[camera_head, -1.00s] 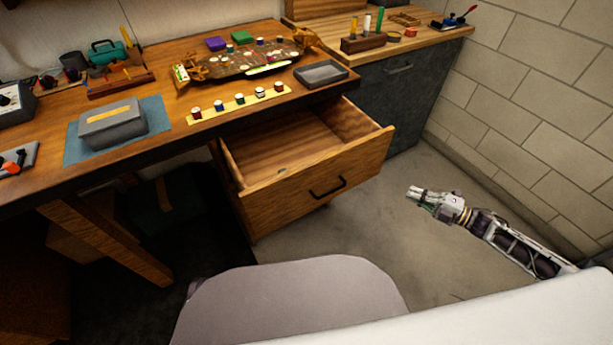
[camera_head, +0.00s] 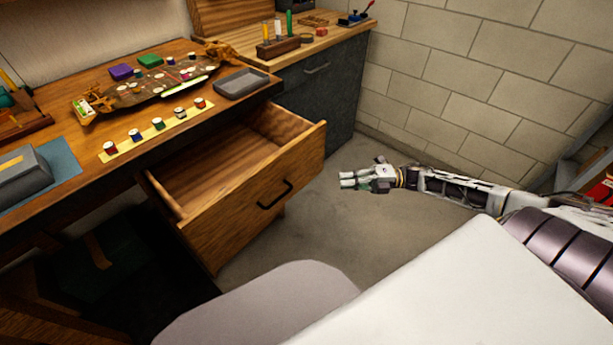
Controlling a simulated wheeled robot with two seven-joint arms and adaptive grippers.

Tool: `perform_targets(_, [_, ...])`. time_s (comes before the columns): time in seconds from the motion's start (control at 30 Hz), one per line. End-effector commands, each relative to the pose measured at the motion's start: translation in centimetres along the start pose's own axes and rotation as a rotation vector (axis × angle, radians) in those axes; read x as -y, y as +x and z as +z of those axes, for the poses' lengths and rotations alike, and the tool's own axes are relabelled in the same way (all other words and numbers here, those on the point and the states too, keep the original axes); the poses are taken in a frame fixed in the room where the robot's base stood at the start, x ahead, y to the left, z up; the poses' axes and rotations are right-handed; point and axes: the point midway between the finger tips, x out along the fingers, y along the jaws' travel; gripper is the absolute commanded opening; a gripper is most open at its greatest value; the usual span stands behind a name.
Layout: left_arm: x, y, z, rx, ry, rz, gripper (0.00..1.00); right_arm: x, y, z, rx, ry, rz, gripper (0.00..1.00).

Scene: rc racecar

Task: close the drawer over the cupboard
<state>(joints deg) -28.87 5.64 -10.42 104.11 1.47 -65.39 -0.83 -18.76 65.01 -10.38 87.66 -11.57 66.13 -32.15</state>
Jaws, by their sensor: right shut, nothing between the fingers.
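The wooden drawer (camera_head: 248,208) hangs open under the workbench top, pulled well out toward the lower right. My left gripper is not in view.
A grey rounded seat-like shape (camera_head: 265,305) is at the bottom. Bare floor (camera_head: 330,225) lies between drawer and block wall (camera_head: 460,80).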

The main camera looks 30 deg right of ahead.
Motion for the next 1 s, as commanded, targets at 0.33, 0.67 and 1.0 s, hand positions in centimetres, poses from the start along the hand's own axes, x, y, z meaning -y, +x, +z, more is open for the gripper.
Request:
perform_targets(0.33, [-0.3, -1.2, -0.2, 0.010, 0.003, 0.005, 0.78, 0.0, 3.2, 0.0, -0.001, -0.003, 0.002, 0.00])
perform_targets(0.67, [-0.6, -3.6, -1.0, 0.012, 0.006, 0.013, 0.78, 0.0, 7.2, 0.0, -0.001, -0.002, 0.002, 0.00])
perform_targets(1.0, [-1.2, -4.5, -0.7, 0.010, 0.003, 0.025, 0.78, 0.0, 10.1, 0.5, 0.001, -0.002, 0.001, 0.00])
